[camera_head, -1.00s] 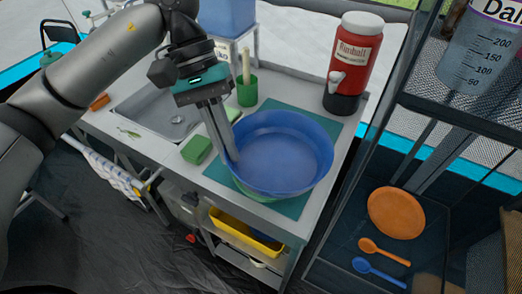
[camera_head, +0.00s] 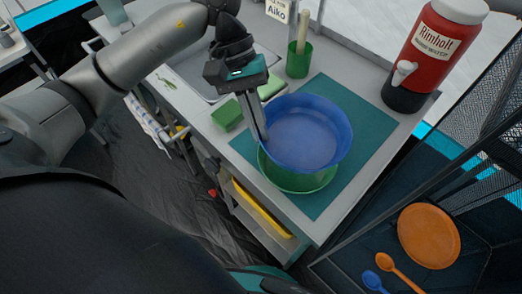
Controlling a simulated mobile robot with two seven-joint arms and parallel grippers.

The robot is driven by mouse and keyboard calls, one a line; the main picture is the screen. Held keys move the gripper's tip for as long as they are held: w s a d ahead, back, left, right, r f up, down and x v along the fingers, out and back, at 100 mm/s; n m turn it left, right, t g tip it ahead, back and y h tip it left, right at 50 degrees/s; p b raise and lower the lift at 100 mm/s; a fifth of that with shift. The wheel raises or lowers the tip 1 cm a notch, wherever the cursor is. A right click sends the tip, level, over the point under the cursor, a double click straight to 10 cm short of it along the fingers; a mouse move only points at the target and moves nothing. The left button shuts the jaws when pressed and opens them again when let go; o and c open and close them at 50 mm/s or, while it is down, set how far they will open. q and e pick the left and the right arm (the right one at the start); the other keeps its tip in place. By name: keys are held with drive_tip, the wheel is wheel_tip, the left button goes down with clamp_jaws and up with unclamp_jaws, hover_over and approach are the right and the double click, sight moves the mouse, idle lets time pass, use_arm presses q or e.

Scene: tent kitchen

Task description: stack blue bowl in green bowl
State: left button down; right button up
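The blue bowl (camera_head: 305,140) is upright, directly over the green bowl (camera_head: 298,182). The green bowl stands on the teal mat (camera_head: 362,130), and only its front and left parts show below the blue one. I cannot tell whether the blue bowl rests inside the green bowl or is held just above it. My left gripper (camera_head: 260,134) points down at the left rim of the blue bowl, its fingers close together and shut on that rim. My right gripper is not in view.
A green sponge (camera_head: 227,115) and a green cup (camera_head: 299,60) stand near the sink. A red drink dispenser (camera_head: 430,50) is at the back right. An orange plate (camera_head: 428,236) and spoons lie on the dark shelf at lower right. The right part of the mat is clear.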

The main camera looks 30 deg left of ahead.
sight(259, 158)
use_arm(q)
wheel_tip(259, 158, down, 5)
drive_tip(key=shift+f, duration=0.1)
drive_tip(key=f, duration=0.2)
drive_tip(key=f+b, duration=0.1)
drive_tip(key=shift+s+f, duration=0.2)
drive_tip(key=shift+s, duration=0.1)
drive_tip(key=shift+s+a+f, duration=0.1)
drive_tip(key=shift+f, duration=0.05)
drive_tip(key=c, duration=1.1)
unclamp_jaws()
drive_tip(key=shift+f, duration=0.1)
drive_tip(key=shift+w+p+v, duration=0.15)
drive_tip(key=shift+v, duration=3)
drive_tip(key=shift+w+p+v, duration=0.15)
drive_tip(key=shift+v, duration=3)
